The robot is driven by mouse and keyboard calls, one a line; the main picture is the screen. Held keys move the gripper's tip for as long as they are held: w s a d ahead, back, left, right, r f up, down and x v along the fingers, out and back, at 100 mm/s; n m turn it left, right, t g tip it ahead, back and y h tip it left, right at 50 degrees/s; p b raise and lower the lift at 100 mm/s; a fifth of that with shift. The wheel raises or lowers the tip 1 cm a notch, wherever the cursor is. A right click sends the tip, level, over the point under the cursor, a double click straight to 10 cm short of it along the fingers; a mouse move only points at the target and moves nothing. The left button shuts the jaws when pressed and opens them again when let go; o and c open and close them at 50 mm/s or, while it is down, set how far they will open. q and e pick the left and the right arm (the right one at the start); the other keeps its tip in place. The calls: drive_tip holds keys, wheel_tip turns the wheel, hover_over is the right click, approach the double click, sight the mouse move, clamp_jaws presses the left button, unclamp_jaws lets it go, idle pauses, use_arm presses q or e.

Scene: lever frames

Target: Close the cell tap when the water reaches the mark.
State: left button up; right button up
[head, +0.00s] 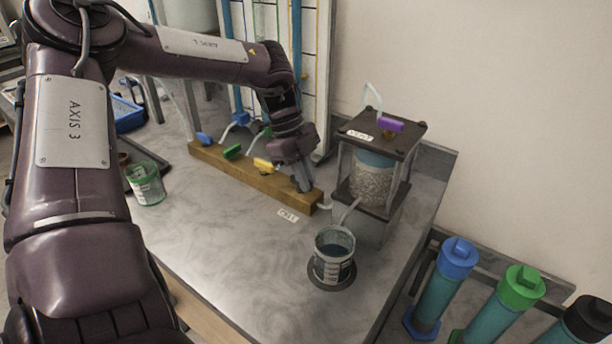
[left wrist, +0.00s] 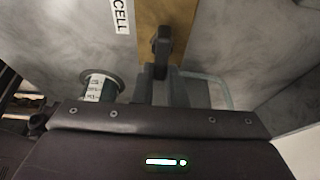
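The cell tap is a dark lever (left wrist: 161,42) at the right end of a wooden manifold (head: 222,172), by a "CELL" label (head: 288,215). My left gripper (head: 302,180) is down at this end and covers the tap in the head view. In the left wrist view the lever lies along the bar, its near end between my fingertips (left wrist: 160,80); I cannot tell whether they press on it. A clear beaker (head: 334,248) with a marked scale stands on a dark round base and holds dark liquid; the level against the mark is unclear. My right gripper is out of view.
Blue (head: 204,138), green (head: 232,152) and yellow (head: 263,164) levers line the manifold. A vented cell (head: 374,180) with a purple tap stands to the right, a tube beside the beaker. A green-rimmed beaker (head: 147,185) stands left. The front bench is clear.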

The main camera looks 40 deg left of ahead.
use_arm(q)
drive_tip(key=o, duration=0.5)
drive_tip(key=shift+c, duration=0.2)
drive_tip(key=v, duration=0.7)
drive_tip(key=shift+a+r, duration=0.15)
drive_tip(key=shift+r, duration=0.25)
drive_tip(key=shift+s, duration=0.1)
